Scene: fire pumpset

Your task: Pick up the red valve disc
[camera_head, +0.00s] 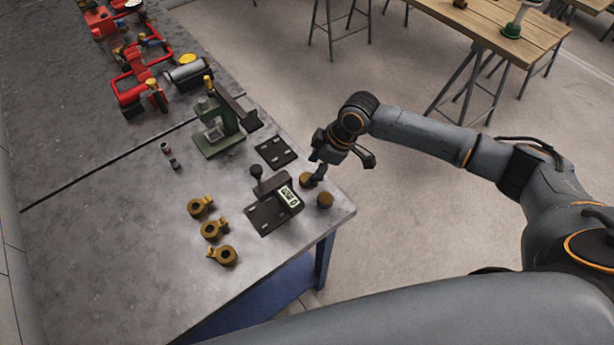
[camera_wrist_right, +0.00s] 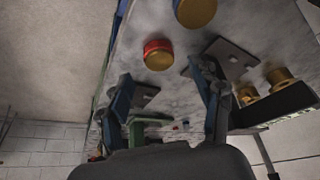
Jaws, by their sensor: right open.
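The red valve disc (camera_wrist_right: 157,54) is a short brass-coloured cylinder with a red band, lying on the bench in the right wrist view. In the head view it appears to be the brass disc (camera_head: 306,181) partly under my right gripper (camera_head: 318,170); its red does not show there. My right gripper also shows in the right wrist view (camera_wrist_right: 166,97), its two fingers apart. The disc lies beyond the fingertips there, with nothing visibly held. A similar disc with a blue band (camera_wrist_right: 195,11) sits nearby, also in the head view (camera_head: 325,200). My left gripper is not in view.
A dark slotted plate (camera_head: 276,152), a green press (camera_head: 217,132) and several brass rings (camera_head: 213,229) are farther left. The metal bench (camera_head: 130,235) ends just right of the discs.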

